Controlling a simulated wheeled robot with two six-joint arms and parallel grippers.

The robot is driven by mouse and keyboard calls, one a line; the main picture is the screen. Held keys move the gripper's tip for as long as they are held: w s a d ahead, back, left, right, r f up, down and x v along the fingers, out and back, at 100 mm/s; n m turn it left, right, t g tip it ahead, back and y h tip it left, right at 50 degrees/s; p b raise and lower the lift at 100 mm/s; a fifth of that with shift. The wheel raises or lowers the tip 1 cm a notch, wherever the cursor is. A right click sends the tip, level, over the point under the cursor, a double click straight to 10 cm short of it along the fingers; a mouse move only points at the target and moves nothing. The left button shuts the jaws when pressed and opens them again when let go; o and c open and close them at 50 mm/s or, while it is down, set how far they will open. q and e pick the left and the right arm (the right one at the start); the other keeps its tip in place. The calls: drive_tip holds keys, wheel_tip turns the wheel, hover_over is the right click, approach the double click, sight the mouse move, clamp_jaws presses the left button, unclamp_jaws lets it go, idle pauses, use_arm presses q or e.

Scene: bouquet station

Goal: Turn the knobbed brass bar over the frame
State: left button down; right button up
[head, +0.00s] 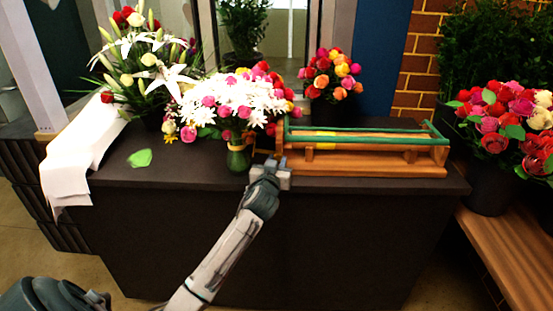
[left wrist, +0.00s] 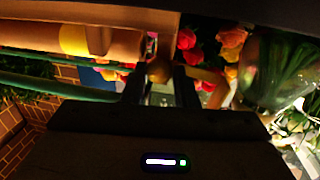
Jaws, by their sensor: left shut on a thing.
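The wooden frame (head: 375,171) stands on the dark counter, right of the vase. Greenish bars (head: 370,139) run along and over its top; I cannot tell for sure which is the brass bar. My left gripper (head: 271,166) is at the frame's left end. In the left wrist view, its two dark fingers are shut on a round brownish knob (left wrist: 159,70). In the head view the gripper hides this knob. A yellow band (left wrist: 73,40) shows on a wooden part of the frame. My right gripper is not in view.
A green vase (head: 239,158) of white and pink flowers stands just left of the gripper. Behind the frame is a rose bouquet (head: 332,75). White paper (head: 75,155) and a green leaf (head: 140,158) lie at the left. The counter between leaf and vase is clear.

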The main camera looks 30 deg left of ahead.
use_arm(q)
drive_tip(key=m+p, duration=0.2)
drive_tip(key=shift+r+m+g, duration=0.2)
drive_tip(key=shift+m+g, duration=0.1)
drive_tip(key=shift+g, duration=0.1)
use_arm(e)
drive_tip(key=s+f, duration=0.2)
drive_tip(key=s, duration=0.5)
use_arm(q)
drive_tip(key=shift+m+p, duration=0.3)
drive_tip(key=shift+p, duration=0.25)
drive_tip(key=m+p, duration=0.3)
drive_tip(key=shift+d+r+g, duration=0.1)
drive_tip(key=shift+g, duration=0.2)
drive_tip(key=m+p, duration=0.3)
drive_tip(key=shift+w+g+y, duration=0.1)
drive_tip(key=shift+g+y, duration=0.2)
drive_tip(key=shift+y, duration=0.1)
drive_tip(key=m+p, duration=0.2)
drive_tip(key=m, duration=0.1)
drive_tip(key=shift+d, duration=0.1)
drive_tip(key=shift+f+m+g+y+p, duration=0.2)
drive_tip(key=shift+m+g+y+p, duration=0.2)
drive_tip(key=shift+m+p, duration=0.6)
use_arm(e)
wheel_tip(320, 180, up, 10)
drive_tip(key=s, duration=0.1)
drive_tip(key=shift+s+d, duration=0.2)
